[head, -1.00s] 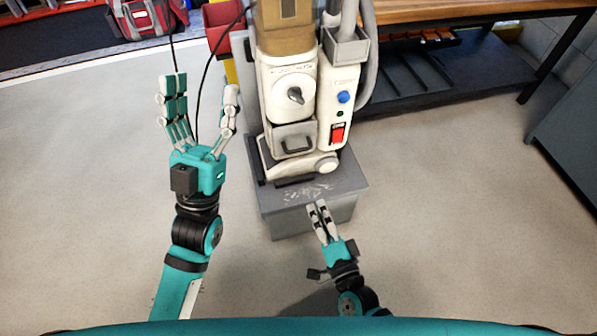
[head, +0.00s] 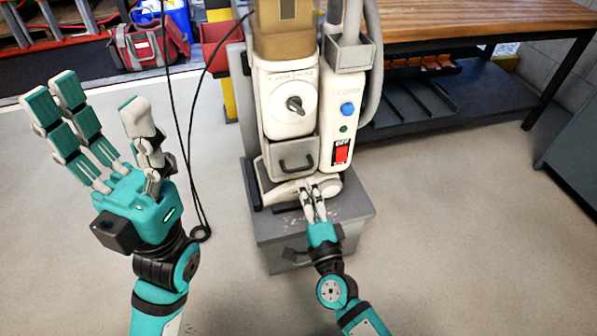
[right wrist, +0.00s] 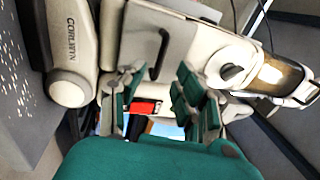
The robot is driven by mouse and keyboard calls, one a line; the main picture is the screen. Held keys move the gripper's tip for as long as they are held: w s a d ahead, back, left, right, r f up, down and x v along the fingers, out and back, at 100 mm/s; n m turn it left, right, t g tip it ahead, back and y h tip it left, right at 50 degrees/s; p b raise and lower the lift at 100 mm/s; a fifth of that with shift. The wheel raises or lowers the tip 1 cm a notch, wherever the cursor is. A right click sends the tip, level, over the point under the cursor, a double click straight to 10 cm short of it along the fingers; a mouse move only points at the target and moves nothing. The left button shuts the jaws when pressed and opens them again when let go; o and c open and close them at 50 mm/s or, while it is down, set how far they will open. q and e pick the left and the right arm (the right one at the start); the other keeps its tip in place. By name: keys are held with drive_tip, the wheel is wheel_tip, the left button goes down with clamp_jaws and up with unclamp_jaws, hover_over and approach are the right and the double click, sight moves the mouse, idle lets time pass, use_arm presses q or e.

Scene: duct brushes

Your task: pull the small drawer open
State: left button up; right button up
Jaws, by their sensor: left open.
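The small drawer (head: 293,158) is a grey front with a dark bar handle (head: 295,167), below the dial on the cream machine. It looks closed. In the right wrist view the drawer front (right wrist: 137,48) and its dark handle (right wrist: 159,56) lie just beyond the fingers. My right gripper (head: 310,187) is below the drawer in front of the machine's foot. Its fingers (right wrist: 155,88) are apart with nothing between them, and the handle is not between them. My left gripper (head: 98,100) is open and empty, raised at the left, away from the machine.
The machine stands on a grey plinth (head: 345,220). Its right column has a blue button (head: 347,109) and a red switch (head: 342,152). A black cable (head: 184,150) hangs between my left gripper and the machine. A wooden bench (head: 480,22) stands at the back right.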

sight(299, 168)
drive_tip(key=b+x, duration=0.1)
drive_tip(key=x, duration=0.5)
drive_tip(key=shift+w+a, duration=0.1)
drive_tip(key=shift+w, duration=0.3)
clamp_jaws()
